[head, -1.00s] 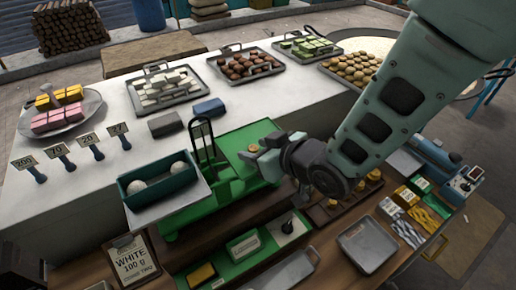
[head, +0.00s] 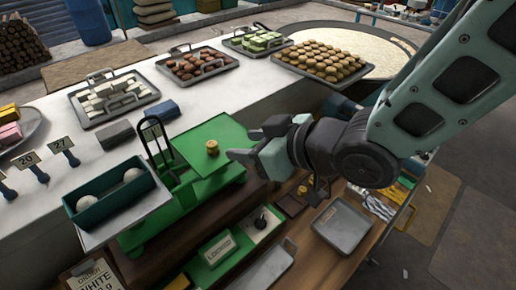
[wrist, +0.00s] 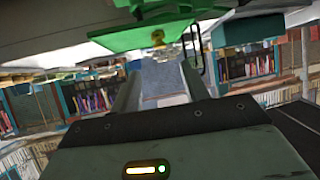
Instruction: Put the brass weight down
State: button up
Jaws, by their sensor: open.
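The brass weight (head: 212,147) stands upright on the green plate (head: 232,133) of the balance scale, at the middle of the head view. It also shows small in the wrist view (wrist: 158,38), against the green scale. My gripper (head: 244,145) is just right of the weight, with its jaws open and apart from it. Nothing is between the jaws. On the scale's other side, a pan (head: 150,205) bears a dark green box (head: 100,215) with two white balls in it.
Trays of sweets (head: 195,65) line the back of the white counter. Grey and blue blocks (head: 161,111) lie behind the scale. A wooden shelf below holds a grey tray (head: 342,226) and a green "LOCKED" box (head: 215,248). An order card (head: 95,278) stands at lower left.

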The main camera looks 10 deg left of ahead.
jog(key=shift+v, duration=1)
jog(key=shift+d, duration=0.1)
jog(key=s+d+m+g+h, duration=0.2)
jog(key=s+d+h, duration=0.3)
jog(key=d, duration=0.4)
jog(key=s+d+f+m+g+h, duration=0.1)
jog(key=s+d+g+h, duration=0.3)
jog(key=d, duration=0.5)
jog(key=s+m+h, duration=0.1)
jog(key=s, duration=0.1)
jog(key=shift+s+m, duration=0.3)
jog(key=shift+s, duration=0.1)
jog(key=shift+d+f, duration=0.1)
jog(key=shift+f, duration=0.05)
